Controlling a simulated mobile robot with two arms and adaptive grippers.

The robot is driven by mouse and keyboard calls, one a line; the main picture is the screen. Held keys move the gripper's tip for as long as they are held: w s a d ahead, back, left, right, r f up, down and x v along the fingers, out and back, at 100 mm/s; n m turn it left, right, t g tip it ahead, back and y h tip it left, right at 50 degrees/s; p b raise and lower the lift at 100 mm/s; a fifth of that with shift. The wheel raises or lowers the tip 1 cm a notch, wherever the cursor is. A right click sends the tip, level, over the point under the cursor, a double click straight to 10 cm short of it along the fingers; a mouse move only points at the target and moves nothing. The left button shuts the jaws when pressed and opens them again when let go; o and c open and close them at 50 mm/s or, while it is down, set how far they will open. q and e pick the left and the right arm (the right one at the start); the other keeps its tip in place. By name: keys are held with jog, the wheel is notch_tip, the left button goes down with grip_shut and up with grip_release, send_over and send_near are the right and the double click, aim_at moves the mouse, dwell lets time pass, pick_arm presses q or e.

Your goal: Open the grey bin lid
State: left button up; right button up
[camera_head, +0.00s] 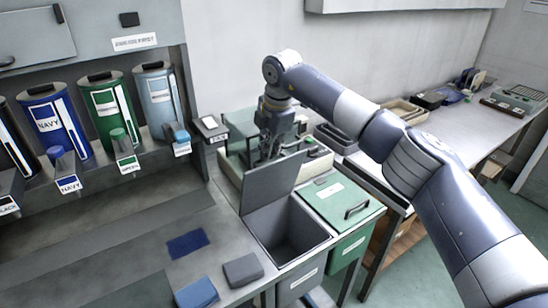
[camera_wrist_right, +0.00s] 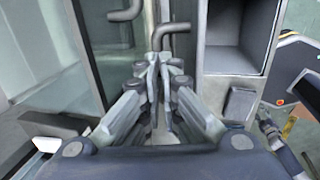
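The grey bin (camera_head: 288,250) stands open at the bench, its dark inside showing. Its grey lid (camera_head: 270,182) is tilted up steeply at the bin's back edge. My right gripper (camera_head: 268,150) is behind the raised lid, its tips partly hidden by it in the head view. In the right wrist view the gripper's fingers (camera_wrist_right: 159,62) come together at the tips, with nothing clearly held between them. A bent grey handle (camera_wrist_right: 172,30) shows just beyond the tips; whether they touch it I cannot tell. My left gripper is not in view.
A green bin with a shut lid (camera_head: 338,200) and black handle stands to the right. Blue and grey cloths (camera_head: 242,269) lie on the bench before the grey bin. Navy, green and light-blue canisters (camera_head: 108,110) line the left rack. Trays stand on the far-right bench.

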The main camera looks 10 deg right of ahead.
jog(key=shift+o, duration=1.1)
jog(key=shift+s+a+f, duration=0.1)
jog(key=shift+s+f, duration=0.15)
jog(key=shift+f, duration=0.4)
jog(key=shift+s+f, duration=0.2)
jog(key=shift+f, duration=0.4)
jog(key=shift+s+r, duration=0.1)
jog(key=shift+s, duration=0.1)
jog(key=shift+w+f, duration=0.2)
jog(key=shift+w, duration=0.3)
jog(key=shift+r, duration=0.15)
jog(key=shift+s+r, duration=0.15)
jog(key=shift+r, duration=0.2)
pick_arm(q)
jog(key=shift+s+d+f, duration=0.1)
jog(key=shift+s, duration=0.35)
pick_arm(e)
jog(key=v, duration=1)
jog(key=shift+r, duration=0.45)
